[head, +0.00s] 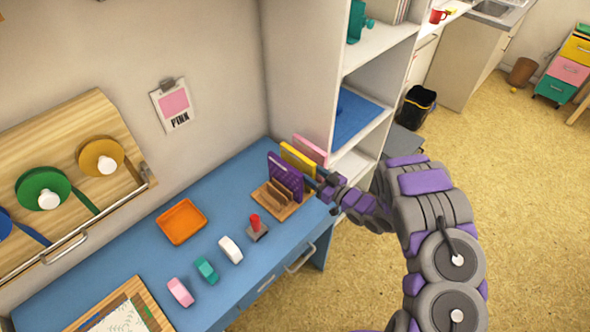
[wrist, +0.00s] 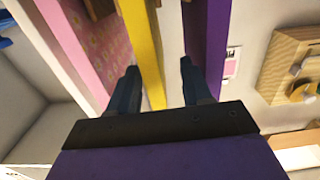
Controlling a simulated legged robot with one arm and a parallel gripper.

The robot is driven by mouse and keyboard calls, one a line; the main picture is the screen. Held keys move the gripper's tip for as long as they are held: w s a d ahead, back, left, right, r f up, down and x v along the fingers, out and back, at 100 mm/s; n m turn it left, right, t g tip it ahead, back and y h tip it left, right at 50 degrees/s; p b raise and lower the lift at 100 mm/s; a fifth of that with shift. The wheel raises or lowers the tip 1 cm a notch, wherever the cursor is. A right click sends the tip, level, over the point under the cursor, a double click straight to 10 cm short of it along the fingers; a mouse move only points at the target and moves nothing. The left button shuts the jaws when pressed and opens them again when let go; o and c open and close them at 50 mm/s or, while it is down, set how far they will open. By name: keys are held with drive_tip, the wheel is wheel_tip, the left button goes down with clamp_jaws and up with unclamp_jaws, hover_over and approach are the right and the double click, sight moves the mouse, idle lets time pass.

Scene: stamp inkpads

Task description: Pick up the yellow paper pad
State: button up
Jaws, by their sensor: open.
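The yellow paper pad (head: 297,158) stands upright in a wooden rack (head: 272,204) on the blue desk, between a pink pad (head: 311,149) and a purple pad (head: 285,178). My gripper (head: 321,184) is at the right edge of these pads. In the wrist view my gripper (wrist: 162,88) is open, with one finger on each side of the yellow pad (wrist: 142,45). The left finger is on the pink pad (wrist: 78,48) side and the right finger on the purple pad (wrist: 207,45) side. I cannot tell whether either finger touches the yellow pad.
A white shelf unit (head: 297,70) rises right behind the pads. On the blue desk (head: 155,262) are an orange tray (head: 181,221), a red-handled stamp (head: 256,226) and white (head: 230,249), teal (head: 206,269) and pink (head: 180,291) items.

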sight(299, 165)
drive_tip(key=shift+w+a+f, duration=0.1)
drive_tip(key=shift+w+a, duration=0.15)
drive_tip(key=shift+a, duration=0.1)
drive_tip(key=shift+w+d, duration=0.2)
drive_tip(key=shift+w, duration=0.1)
drive_tip(key=shift+w+b, duration=0.3)
drive_tip(key=shift+b, duration=0.1)
drive_tip(key=x, duration=0.4)
drive_tip(key=shift+s+a+b, duration=0.15)
drive_tip(key=shift+a+b, duration=0.1)
drive_tip(key=shift+b, duration=0.1)
drive_tip(key=shift+a, duration=0.4)
drive_tip(key=shift+d, duration=0.95)
drive_tip(key=c, duration=0.5)
drive_tip(key=shift+a, duration=0.15)
drive_tip(key=c, duration=0.3)
drive_tip(key=shift+a, duration=0.5)
clamp_jaws()
